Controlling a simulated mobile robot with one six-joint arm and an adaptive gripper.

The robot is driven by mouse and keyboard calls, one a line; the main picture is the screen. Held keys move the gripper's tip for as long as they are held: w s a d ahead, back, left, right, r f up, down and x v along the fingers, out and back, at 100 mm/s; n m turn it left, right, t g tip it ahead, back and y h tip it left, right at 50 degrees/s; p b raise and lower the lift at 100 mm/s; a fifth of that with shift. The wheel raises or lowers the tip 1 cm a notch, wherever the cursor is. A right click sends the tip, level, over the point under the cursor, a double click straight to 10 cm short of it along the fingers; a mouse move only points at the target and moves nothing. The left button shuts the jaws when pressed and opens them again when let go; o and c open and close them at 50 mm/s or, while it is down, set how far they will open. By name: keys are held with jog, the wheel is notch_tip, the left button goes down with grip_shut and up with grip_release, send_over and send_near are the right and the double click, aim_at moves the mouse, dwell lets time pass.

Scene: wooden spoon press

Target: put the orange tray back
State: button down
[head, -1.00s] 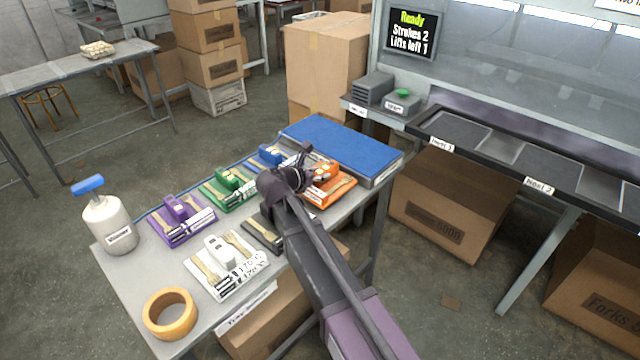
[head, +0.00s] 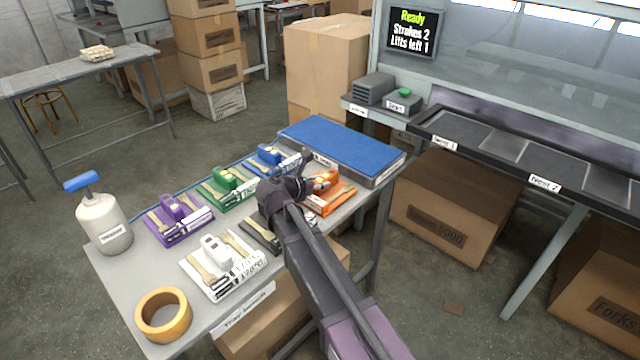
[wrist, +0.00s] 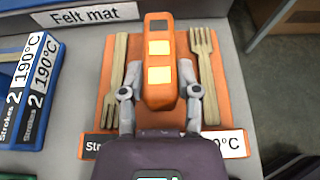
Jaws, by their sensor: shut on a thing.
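The orange tray (head: 341,192) sits at the right end of the tray table, in front of the blue felt mat. In the wrist view the orange tray (wrist: 172,110) carries wooden cutlery on both sides, with a fork on the right, and a label along its near edge. Its upright orange handle (wrist: 158,70) stands in the middle. My gripper (wrist: 160,98) is shut on this handle, one finger on each side. In the head view my gripper (head: 308,186) and arm hide part of the tray. I cannot tell whether the tray touches the table.
Blue (head: 270,160), green (head: 224,187), purple (head: 177,219), white (head: 222,267) and partly hidden black (head: 262,233) trays stand left of it. The felt mat (head: 340,148) lies behind. A tape roll (head: 164,316) and bottle (head: 104,222) are at the left. The press bench (head: 500,150) stands right.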

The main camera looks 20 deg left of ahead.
jog(key=shift+f, duration=0.15)
jog(key=shift+c, duration=1.6)
grip_release()
jog(key=shift+s+r, duration=0.15)
jog(key=shift+r, duration=0.15)
jog(key=p+v, duration=0.4)
jog(key=v, duration=0.7)
jog(key=shift+s+a+p, duration=0.2)
jog(key=shift+s+p, duration=0.05)
jog(key=shift+p, duration=0.05)
jog(key=shift+d, duration=0.1)
